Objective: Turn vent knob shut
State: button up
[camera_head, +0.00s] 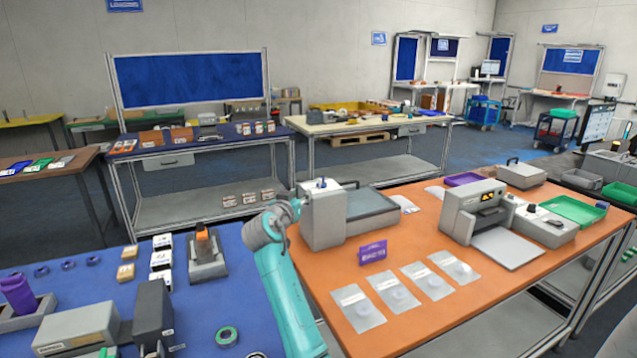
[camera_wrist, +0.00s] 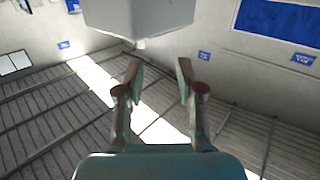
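A grey box-shaped machine (camera_head: 323,219) stands at the left end of the orange table, with a small dark-blue knob-like part (camera_head: 322,183) on its top. I cannot tell for sure whether this is the vent knob. My gripper (camera_head: 297,203) is close to the machine's upper left side in the head view, its fingers small and partly hidden. In the wrist view my gripper (camera_wrist: 159,68) is open and empty, with a wide gap between the fingertips. A pale grey box (camera_wrist: 140,15) is just beyond the fingertips there, with a small nub (camera_wrist: 140,43) at its edge.
A grey lidded tray (camera_head: 370,208) adjoins the machine on its right. The blue table (camera_head: 250,310) at left holds white boxes (camera_head: 161,260) and a grey stand (camera_head: 207,260).

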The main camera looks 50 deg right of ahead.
aim_at(320, 181)
jog(key=shift+m+g+h, duration=0.4)
jog(key=shift+m+h, duration=0.3)
jog(key=x, duration=0.3)
jog(key=s+x, duration=0.1)
jog(key=x, duration=0.3)
jog(key=s+x, duration=0.1)
jog(key=x, duration=0.3)
jog(key=shift+d+r, duration=0.3)
grip_shut()
